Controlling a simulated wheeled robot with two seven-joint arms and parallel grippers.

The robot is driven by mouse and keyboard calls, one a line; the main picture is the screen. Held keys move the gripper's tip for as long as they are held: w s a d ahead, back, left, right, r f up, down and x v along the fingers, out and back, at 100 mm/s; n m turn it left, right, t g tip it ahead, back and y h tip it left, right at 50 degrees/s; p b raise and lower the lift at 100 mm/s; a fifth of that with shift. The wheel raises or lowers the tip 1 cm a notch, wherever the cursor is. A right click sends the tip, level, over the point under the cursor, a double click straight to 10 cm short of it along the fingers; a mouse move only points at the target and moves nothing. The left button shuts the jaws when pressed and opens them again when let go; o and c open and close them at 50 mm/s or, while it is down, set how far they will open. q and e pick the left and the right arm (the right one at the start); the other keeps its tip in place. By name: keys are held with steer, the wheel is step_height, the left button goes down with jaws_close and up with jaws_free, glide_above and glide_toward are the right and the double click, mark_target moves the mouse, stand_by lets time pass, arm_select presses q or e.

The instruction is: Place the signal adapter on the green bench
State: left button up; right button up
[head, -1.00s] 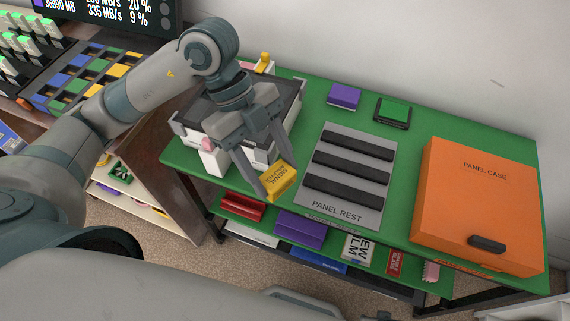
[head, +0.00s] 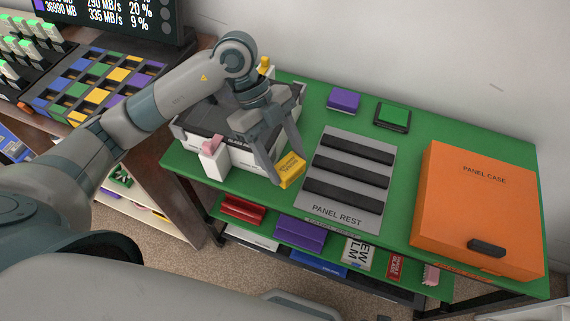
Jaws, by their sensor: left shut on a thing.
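The yellow signal adapter (head: 291,170) is a small box with dark lettering. My left gripper (head: 288,168) is shut on it, fingers pointing down, over the front part of the green bench (head: 420,134) just left of the panel rest. I cannot tell whether the adapter touches the bench top or hangs slightly above it. My right gripper is not in the head view.
The grey panel rest (head: 331,212) with dark bars lies right of the adapter. An orange panel case (head: 481,200) fills the right end. A white container (head: 214,161) stands left of the gripper.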

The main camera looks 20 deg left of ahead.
mark_target(281, 160)
arm_select(q)
steer(key=shift+f, duration=1.4)
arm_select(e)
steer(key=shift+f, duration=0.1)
arm_select(q)
steer(key=shift+f, duration=0.15)
steer(key=shift+f, duration=0.2)
steer(key=shift+f, duration=0.25)
steer(key=o, duration=1.1)
steer(key=shift+c, duration=0.2)
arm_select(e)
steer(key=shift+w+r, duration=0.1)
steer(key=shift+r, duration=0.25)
arm_select(q)
steer(key=shift+r, duration=0.1)
